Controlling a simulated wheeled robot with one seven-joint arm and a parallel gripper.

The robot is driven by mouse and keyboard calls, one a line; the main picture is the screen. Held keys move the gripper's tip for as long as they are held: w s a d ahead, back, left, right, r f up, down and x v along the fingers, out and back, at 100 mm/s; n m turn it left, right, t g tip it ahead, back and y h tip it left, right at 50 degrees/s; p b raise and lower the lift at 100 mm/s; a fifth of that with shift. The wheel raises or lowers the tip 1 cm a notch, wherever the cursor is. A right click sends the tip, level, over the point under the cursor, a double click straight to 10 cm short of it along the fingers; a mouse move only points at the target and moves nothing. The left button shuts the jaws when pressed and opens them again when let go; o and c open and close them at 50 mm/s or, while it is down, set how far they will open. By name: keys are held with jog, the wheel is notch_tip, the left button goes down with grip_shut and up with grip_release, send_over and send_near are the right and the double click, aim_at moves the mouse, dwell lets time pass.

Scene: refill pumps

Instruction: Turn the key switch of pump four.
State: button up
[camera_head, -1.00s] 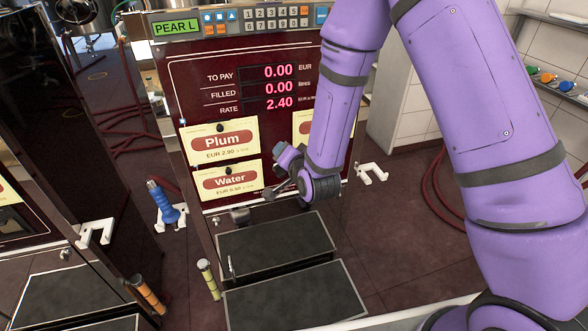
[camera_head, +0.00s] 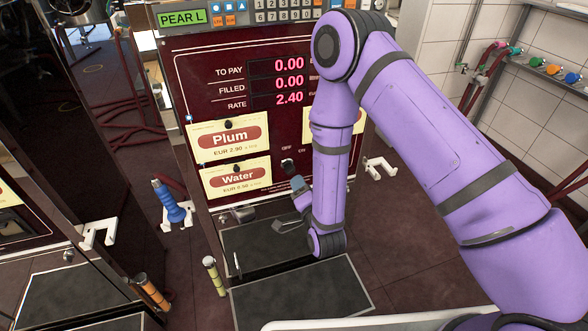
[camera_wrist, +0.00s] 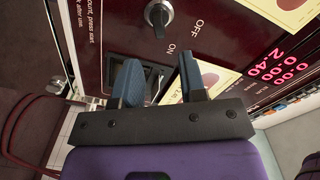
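The key switch (camera_head: 288,166) is a small dark knob on the maroon pump front (camera_head: 190,80), right of the Plum and Water cards, with OFF and ON printed by it. In the wrist view the key switch (camera_wrist: 158,14) is a black grip in a silver ring at the top. Its grip runs about up and down in that picture; I cannot tell which label it is set to. My gripper (camera_head: 289,207) is below the switch in the head view. In the wrist view my gripper (camera_wrist: 161,70) is open, with nothing between its blue-grey fingers and the switch beyond them.
The display reads PEAR L (camera_head: 182,18); no pump number is readable. A Plum card (camera_head: 230,140) and a Water card (camera_head: 237,179) are left of the switch. A blue nozzle (camera_head: 167,202) hangs at the left.

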aim_at(294, 171)
jog(key=x, duration=0.7)
jog(key=shift+w+a, duration=0.15)
jog(key=shift+w, duration=0.25)
grip_shut()
